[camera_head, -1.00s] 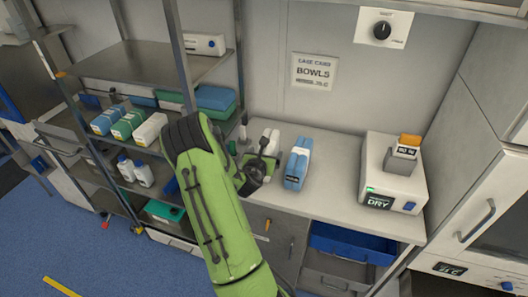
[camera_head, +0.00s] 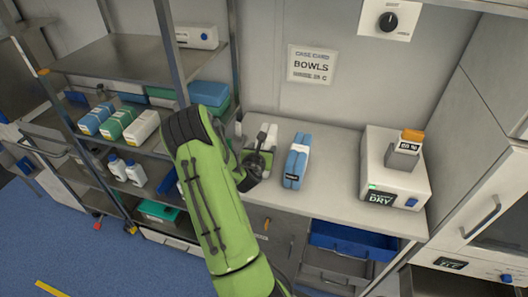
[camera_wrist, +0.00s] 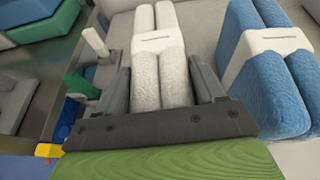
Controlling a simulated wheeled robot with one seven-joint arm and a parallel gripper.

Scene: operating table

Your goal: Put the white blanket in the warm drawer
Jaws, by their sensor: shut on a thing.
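The white blanket (camera_head: 269,134) is two white rolls with a white band, standing at the left end of the counter. In the wrist view, the white blanket (camera_wrist: 158,55) rises between the two grey fingers of my gripper (camera_wrist: 162,90). The gripper is shut on it, with a finger along each side. In the head view my gripper (camera_head: 257,160) partly hides the blanket. A blue drawer (camera_head: 350,238) stands open under the counter. A drawer front with a small dark label (camera_head: 451,263) is at the lower right. I cannot read which one is the warm drawer.
A blue blanket (camera_head: 297,160) stands close to the right of the white one. A white DRY device (camera_head: 393,170) sits on the counter's right end. A metal shelf (camera_head: 130,60) with boxes and bottles is at left. The counter between blue blanket and device is clear.

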